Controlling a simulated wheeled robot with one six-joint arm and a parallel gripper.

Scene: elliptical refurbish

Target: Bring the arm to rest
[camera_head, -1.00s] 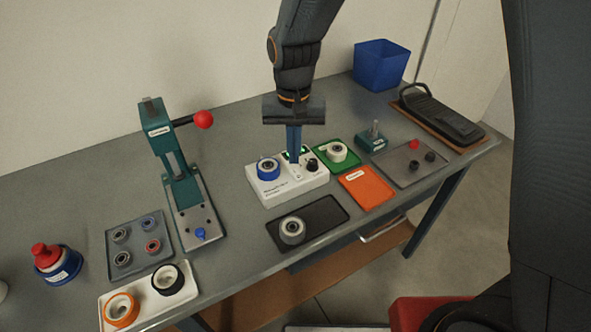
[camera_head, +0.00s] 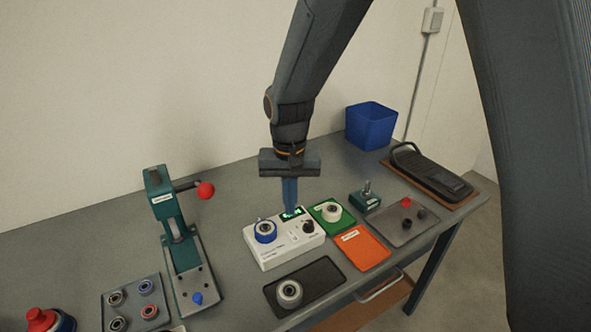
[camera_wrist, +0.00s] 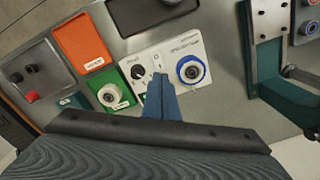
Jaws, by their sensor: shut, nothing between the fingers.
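My gripper (camera_head: 290,208) hangs from the arm with its blue fingers pointing down, closed together and empty. In the head view its tips are in front of or over the back of the white tester box (camera_head: 284,240), by the small green display; whether they touch it I cannot tell. The wrist view shows the closed fingers (camera_wrist: 161,98) over the edge of the same box (camera_wrist: 172,52). A blue-rimmed wheel (camera_head: 265,231) sits on the left of the box, and a dark knob (camera_head: 308,227) is on its right.
A green press (camera_head: 172,225) with a red-ball lever stands left. A green tray (camera_head: 325,221), orange tray (camera_head: 363,247), black tray (camera_head: 318,277) and grey tray (camera_head: 404,228) lie around the box. A blue bin (camera_head: 371,126) and a dark pedal-like device (camera_head: 432,174) are at the back right.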

